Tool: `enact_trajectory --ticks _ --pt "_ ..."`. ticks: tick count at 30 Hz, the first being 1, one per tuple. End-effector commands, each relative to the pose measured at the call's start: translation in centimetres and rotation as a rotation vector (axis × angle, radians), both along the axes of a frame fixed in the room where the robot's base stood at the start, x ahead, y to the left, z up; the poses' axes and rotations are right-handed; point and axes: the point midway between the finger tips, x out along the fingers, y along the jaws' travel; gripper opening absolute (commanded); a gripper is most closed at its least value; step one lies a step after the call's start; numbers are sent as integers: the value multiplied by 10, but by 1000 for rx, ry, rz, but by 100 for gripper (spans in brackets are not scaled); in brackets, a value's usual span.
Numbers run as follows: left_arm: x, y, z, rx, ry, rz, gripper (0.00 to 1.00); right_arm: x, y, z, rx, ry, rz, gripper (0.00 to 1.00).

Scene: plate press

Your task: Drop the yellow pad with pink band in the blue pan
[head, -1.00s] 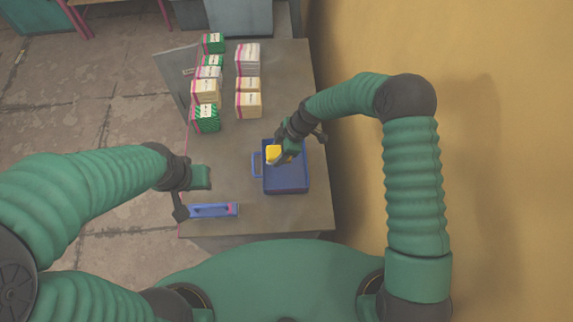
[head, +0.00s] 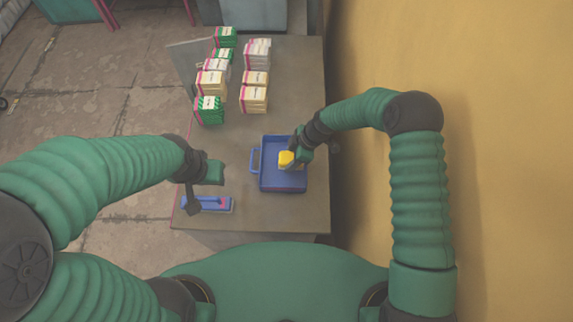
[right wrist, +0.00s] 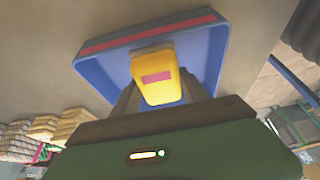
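The blue pan (head: 284,184) with a side handle lies on the table in front of me. My right gripper (head: 293,160) is over the pan's inside. The yellow pad (head: 286,158) is at its fingers. In the right wrist view the yellow pad (right wrist: 156,84) shows its pink band and sits between the two dark fingers, which appear shut on it. The blue pan (right wrist: 205,55) is behind it there. I cannot tell whether the pad touches the pan floor. My left gripper (head: 205,183) is left of the pan, apart from it; its opening is unclear.
A blue tool with a pink part (head: 212,205) lies at the table's near left, by my left gripper. Several stacks of green, white and cream packs (head: 253,98) stand on the far part of the table (head: 300,80). A yellow wall (head: 500,150) is close on the right.

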Motion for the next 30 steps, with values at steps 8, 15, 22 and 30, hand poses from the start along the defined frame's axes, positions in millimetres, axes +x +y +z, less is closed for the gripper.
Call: enact_trajectory --ticks 8,15,22,30 --pt "0 0 0 0 0 0 36 0 4 0 -2 0 2 77" --pt "0 0 0 0 0 1 36 0 1 2 0 1 1 77" --pt "0 0 -9 0 0 0 36 2 -15 38 -1 -4 0 77" --pt "0 0 -17 0 0 0 36 2 -34 97 -6 -3 1 77"
